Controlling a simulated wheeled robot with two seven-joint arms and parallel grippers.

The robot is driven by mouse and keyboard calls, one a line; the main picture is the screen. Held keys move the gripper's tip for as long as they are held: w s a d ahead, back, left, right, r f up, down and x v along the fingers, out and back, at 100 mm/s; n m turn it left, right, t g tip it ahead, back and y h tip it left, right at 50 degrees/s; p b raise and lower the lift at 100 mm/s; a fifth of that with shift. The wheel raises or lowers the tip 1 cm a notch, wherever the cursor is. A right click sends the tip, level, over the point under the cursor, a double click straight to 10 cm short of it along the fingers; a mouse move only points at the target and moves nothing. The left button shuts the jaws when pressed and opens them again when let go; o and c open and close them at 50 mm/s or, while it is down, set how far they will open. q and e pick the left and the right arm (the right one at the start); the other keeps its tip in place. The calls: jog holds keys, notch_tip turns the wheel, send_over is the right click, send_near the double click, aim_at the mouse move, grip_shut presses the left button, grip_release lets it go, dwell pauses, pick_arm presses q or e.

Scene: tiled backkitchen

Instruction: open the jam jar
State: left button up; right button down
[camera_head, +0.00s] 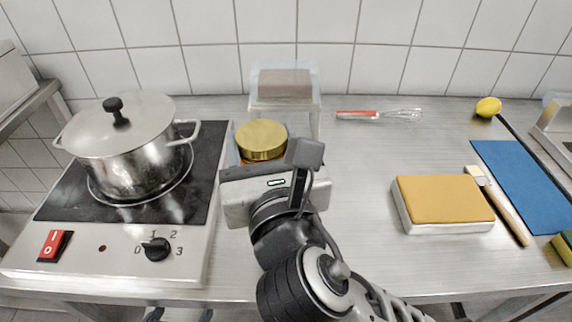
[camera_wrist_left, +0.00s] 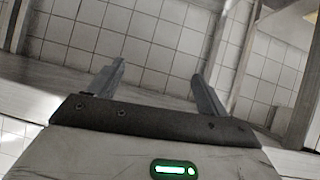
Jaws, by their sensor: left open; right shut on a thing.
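The jam jar (camera_head: 261,140) stands on the steel worktop, right of the stove, with its gold lid on top. Only a sliver of its amber side shows below the lid. My right gripper (camera_head: 264,163) is shut on the jar from the front, below the lid, and hides most of the glass. My left gripper (camera_wrist_left: 157,74) shows in the left wrist view, open, with nothing between its fingers. It is not seen in the head view.
A lidded pot (camera_head: 130,160) stands on the stove (camera_head: 110,255) at left. A clear container (camera_head: 285,90) is close behind the jar. A whisk (camera_head: 385,114), a yellow-topped block (camera_head: 443,200), a brush (camera_head: 505,210) and a blue mat (camera_head: 530,185) lie right. The worktop between jar and block is clear.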

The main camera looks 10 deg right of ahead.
jog(key=w+d+f+b, duration=0.1)
jog(key=w+d+f, duration=0.1)
jog(key=w+f, duration=0.1)
jog(key=w+d+f+b, duration=0.1)
jog(key=w+f, duration=0.2)
jog(key=f, duration=0.1)
jog(key=w+d+f+b, duration=0.1)
jog(key=w+d+f, duration=0.1)
jog(key=w+f, duration=0.1)
jog(key=shift+w+d+f+b, duration=0.2)
jog(key=shift+f, duration=0.2)
jog(key=shift+w+d+f+b, duration=0.15)
jog(key=shift+w+f+b, duration=0.05)
jog(key=shift+f, duration=0.4)
jog(key=c, duration=0.5)
grip_release()
jog(key=shift+f, duration=0.1)
pick_arm(q)
jog(key=shift+d+f, duration=0.3)
jog(key=shift+f, duration=0.3)
